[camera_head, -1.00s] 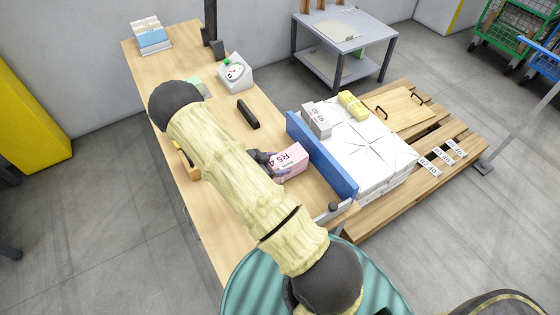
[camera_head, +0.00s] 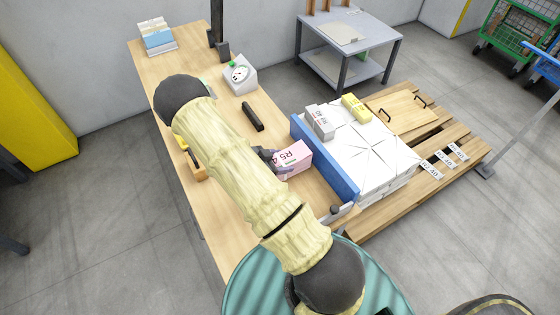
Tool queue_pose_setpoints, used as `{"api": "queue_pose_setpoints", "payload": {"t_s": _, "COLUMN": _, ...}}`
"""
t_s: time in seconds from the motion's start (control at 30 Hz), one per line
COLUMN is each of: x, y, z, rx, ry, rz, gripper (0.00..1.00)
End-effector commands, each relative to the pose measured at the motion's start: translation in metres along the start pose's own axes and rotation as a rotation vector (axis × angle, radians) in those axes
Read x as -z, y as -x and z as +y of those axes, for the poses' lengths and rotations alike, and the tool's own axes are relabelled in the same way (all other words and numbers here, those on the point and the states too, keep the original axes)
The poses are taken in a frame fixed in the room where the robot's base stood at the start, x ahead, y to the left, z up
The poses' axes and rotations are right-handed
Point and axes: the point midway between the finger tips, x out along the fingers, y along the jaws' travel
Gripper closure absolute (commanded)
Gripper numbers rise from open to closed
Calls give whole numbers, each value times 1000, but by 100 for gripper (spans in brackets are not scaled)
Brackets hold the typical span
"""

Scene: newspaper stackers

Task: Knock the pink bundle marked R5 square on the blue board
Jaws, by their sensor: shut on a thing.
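The pink bundle (camera_head: 295,157) marked R5 is at the table's right side, with its lettered face toward me. My gripper (camera_head: 272,157) is dark and sits at the bundle's left end, shut on it. My arm hides part of the gripper and the table around it. The blue board (camera_head: 325,158) stands upright along the table's right edge, just right of the bundle. I cannot tell whether the bundle touches the board or the table top.
Beyond the board, a white stack (camera_head: 372,150) on a wooden pallet (camera_head: 450,140) carries a grey bundle (camera_head: 320,122) and a yellow bundle (camera_head: 356,108). A black bar (camera_head: 252,116) and a dial scale (camera_head: 239,75) are on the wooden table (camera_head: 190,60).

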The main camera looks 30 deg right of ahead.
Motion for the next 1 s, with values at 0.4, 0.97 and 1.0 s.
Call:
{"api": "queue_pose_setpoints", "payload": {"t_s": 0.4, "x": 24, "y": 12, "z": 0, "rx": 0, "ry": -2, "rz": 3, "gripper": 96}}
{"api": "queue_pose_setpoints", "payload": {"t_s": 0.97, "x": 27, "y": 14, "z": 0, "rx": 0, "ry": -1, "rz": 3, "gripper": 96}}
{"api": "queue_pose_setpoints", "payload": {"t_s": 1.0, "x": 27, "y": 14, "z": 0, "rx": 0, "ry": -1, "rz": 3, "gripper": 96}}
